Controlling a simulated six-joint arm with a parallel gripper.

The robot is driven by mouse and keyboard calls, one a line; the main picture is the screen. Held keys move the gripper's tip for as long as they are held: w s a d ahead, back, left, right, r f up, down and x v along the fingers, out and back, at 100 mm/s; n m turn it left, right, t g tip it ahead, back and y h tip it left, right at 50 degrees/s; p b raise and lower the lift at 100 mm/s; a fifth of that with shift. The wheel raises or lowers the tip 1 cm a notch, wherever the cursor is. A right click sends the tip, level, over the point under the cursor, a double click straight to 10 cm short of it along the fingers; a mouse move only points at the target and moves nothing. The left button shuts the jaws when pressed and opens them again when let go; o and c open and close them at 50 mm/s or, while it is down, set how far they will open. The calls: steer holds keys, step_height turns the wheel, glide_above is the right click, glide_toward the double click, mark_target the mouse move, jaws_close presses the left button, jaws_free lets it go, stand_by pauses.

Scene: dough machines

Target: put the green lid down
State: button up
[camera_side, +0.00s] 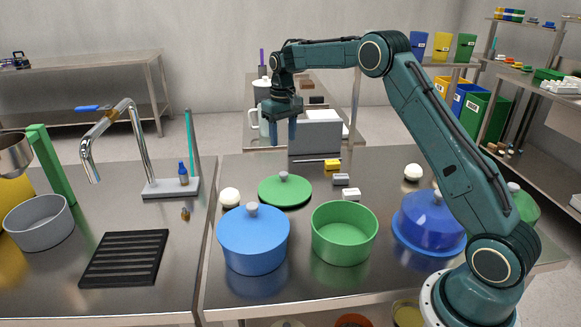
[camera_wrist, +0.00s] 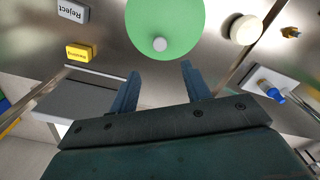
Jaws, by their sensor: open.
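The green lid (camera_side: 285,190) lies flat on the steel table, grey knob up. It also shows in the wrist view (camera_wrist: 165,22), at the top, with its knob just beyond my fingertips. My gripper (camera_side: 281,142) is above and behind the lid in the side view, clear of it, pointing down. In the wrist view my gripper (camera_wrist: 158,75) has its two fingers apart with nothing between them. An open green pot (camera_side: 344,234) stands in front of the lid, to the right.
A blue lidded pot (camera_side: 254,240) stands front left of the lid. A blue domed lid (camera_side: 430,222) sits to the right. A white ball (camera_side: 229,197), a yellow block (camera_side: 332,164) and small white and grey blocks lie near the lid. A grey box (camera_side: 315,137) stands at the back.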

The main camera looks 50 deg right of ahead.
steer(key=s+a+r+n+t, duration=0.1)
steer(key=s+a+r, duration=0.4)
steer(key=s+r, duration=0.35)
steer(key=s+a+r+t, duration=0.2)
steer(key=s+a+r, duration=0.45)
steer(key=s, duration=0.25)
steer(key=s+a+f+n+t, duration=0.1)
steer(key=s+a, duration=0.1)
steer(key=s, duration=0.8)
steer(key=s+a+f+t, duration=0.1)
steer(key=s+a+f, duration=0.1)
steer(key=s, duration=0.9)
steer(key=shift+s+a+f+n+t, duration=0.15)
steer(key=shift+a+f+n+t, duration=0.15)
steer(key=shift+a+n, duration=0.1)
